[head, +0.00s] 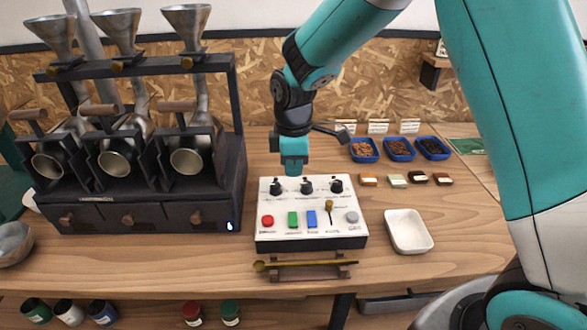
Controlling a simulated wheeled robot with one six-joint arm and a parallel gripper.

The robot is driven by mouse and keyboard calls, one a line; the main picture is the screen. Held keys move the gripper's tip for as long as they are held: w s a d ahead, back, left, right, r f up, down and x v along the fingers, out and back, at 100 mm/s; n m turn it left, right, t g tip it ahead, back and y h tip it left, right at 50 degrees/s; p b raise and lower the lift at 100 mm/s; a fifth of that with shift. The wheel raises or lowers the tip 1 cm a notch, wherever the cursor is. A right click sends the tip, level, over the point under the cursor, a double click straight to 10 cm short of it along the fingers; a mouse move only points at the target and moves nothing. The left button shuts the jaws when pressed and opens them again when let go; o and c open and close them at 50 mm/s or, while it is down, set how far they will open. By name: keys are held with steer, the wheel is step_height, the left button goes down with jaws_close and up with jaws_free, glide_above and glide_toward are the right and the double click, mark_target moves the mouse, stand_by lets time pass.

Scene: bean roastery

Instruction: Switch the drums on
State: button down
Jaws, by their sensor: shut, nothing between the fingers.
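The white control box (343,218) stands on the wooden bench near the middle of the head view. Along its back are a left black knob (276,187), a middle black knob (307,186) and a right black knob (337,185). In front are a red button (267,221), a green switch (293,220), a blue switch (311,218), a brass-topped lever (329,207) and a grey button (352,217). The labels are too small to read. The roaster with three metal drums (117,163) stands at left. My gripper (293,172) is shut and empty, pointing down at the box's back edge, between the left and middle knobs. Contact cannot be told.
A brass rod (305,264) rests on a wooden holder before the box. A white tray (409,232) is to its right. Blue trays of beans (401,148) and small coloured blocks (397,181) lie behind. Several jars (192,314) stand below the bench's front edge.

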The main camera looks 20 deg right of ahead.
steer(key=s+a+r+m+y, duration=0.1)
steer(key=s+r, duration=0.3)
steer(key=s, duration=0.4)
steer(key=s+a+r+m+y, duration=0.1)
steer(key=s+r+m, duration=0.3)
steer(key=s, duration=0.5)
steer(key=s+a+r+m+y, duration=0.2)
steer(key=s+r, duration=0.3)
steer(key=s, duration=0.4)
steer(key=shift+a+r, duration=0.15)
steer(key=shift+r, duration=0.05)
steer(key=shift+w, duration=0.1)
